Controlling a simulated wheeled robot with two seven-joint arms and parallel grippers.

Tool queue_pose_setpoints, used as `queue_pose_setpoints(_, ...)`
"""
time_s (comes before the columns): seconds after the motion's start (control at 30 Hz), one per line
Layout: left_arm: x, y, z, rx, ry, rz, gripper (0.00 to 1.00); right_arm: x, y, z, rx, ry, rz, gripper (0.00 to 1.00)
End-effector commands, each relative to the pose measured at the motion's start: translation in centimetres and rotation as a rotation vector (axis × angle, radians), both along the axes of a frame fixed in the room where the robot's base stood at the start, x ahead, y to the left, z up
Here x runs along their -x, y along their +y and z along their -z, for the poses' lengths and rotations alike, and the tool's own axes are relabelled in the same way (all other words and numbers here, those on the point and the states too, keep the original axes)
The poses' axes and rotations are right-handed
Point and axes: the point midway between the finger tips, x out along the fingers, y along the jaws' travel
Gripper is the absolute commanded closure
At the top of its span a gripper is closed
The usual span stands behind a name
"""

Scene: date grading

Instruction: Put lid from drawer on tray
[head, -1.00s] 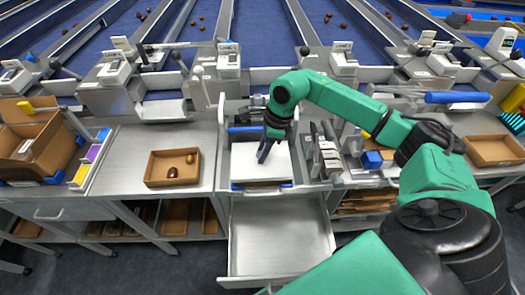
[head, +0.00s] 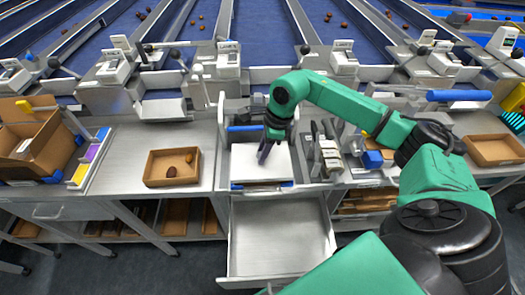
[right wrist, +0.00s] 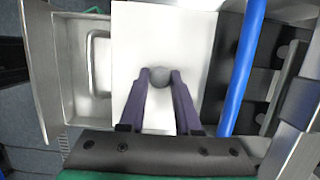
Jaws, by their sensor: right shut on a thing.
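The white lid (head: 262,162) is a flat square panel in the central bay, with a round grey knob (right wrist: 159,77) in its middle. My right gripper (right wrist: 160,78) is shut on this knob from above; it also shows in the head view (head: 264,152). Blue edges of what looks like the tray (head: 262,186) show at the lid's front and back. The lid hides the rest, and I cannot tell whether it rests on it. The open drawer (head: 280,240) below the counter is empty. My left gripper is not in view.
A cardboard box of two dates (head: 150,182) stands on the left counter. Upright grey holders (head: 326,150) and blue blocks (head: 373,159) stand close right of the lid. A blue bar (right wrist: 244,65) runs beside the lid in the wrist view. The pulled-out drawer juts forward.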

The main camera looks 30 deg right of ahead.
Motion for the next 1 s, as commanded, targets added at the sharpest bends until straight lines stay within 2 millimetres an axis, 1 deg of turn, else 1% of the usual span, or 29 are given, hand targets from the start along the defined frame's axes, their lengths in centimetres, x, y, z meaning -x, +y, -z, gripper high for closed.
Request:
queue_pose_setpoints(0.47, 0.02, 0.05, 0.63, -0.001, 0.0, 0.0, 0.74, -0.01, 0.0, 0.63, 0.0, 0.0, 0.0, 1.0)
queue_pose_setpoints(0.5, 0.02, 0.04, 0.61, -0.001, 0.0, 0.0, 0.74, -0.01, 0.0, 0.63, 0.0, 0.0, 0.0, 0.64)
queue_pose_setpoints(0.57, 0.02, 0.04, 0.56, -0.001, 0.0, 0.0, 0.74, -0.01, -0.01, 0.58, 0.0, 0.0, 0.0, 0.41)
queue_pose_setpoints(0.6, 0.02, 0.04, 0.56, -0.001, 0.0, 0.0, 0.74, 0.0, 0.0, 0.58, 0.0, 0.0, 0.0, 0.33)
queue_pose_setpoints(0.8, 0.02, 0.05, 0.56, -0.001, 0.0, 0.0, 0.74, 0.0, 0.0, 0.58, 0.0, 0.0, 0.0, 0.33)
queue_pose_setpoints(0.83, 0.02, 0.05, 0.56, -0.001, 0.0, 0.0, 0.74, 0.01, -0.01, 0.59, 0.0, 0.0, 0.0, 0.29)
queue_pose_setpoints(0.9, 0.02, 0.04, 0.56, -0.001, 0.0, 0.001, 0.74, 0.0, 0.0, 0.59, 0.0, 0.0, 0.0, 0.08)
queue_pose_setpoints(1.0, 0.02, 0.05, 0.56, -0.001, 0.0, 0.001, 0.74, 0.0, 0.0, 0.59, 0.0, 0.0, 0.0, 0.08)
